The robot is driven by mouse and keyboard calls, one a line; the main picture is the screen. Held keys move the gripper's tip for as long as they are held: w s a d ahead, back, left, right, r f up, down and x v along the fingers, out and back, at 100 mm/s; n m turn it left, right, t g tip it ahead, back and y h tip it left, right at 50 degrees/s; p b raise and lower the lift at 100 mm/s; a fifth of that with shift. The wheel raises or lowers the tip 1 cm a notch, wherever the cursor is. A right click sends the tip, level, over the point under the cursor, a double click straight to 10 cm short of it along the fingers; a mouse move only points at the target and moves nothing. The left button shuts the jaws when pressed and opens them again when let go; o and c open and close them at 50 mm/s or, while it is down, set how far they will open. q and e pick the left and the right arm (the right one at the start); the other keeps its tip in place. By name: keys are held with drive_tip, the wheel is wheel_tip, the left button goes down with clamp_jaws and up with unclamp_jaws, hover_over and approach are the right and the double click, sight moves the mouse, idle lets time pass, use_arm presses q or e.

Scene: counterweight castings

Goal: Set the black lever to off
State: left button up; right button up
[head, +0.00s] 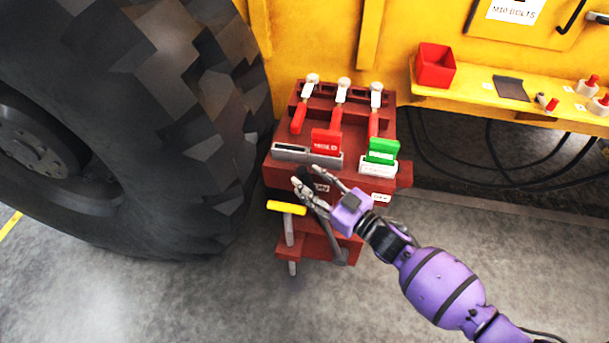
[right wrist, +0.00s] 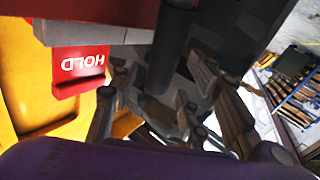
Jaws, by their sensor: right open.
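The black lever (head: 304,175) stands at the front of the red stand (head: 400,178), its dark grip partly hidden by my right gripper (head: 306,180). In the right wrist view the lever's dark round grip (right wrist: 172,48) shows between the fingers of my open right gripper (right wrist: 155,82). The fingers are on either side of it; I cannot tell whether they touch it. Two small white labels show on the stand front, one (head: 322,187) by the gripper and one (head: 381,197) to the right; their words are too small to read. My left gripper is not in view.
A yellow-handled lever (head: 287,208) is just below the gripper. Red-handled clamps (head: 336,119), a red HOLD tag (head: 326,142) and a green tag (head: 383,150) are on the stand. A big tyre (head: 150,120) stands close left. A yellow shelf (head: 475,103) is at right.

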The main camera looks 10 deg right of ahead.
drive_tip(key=shift+x, duration=1.3)
clamp_jaws()
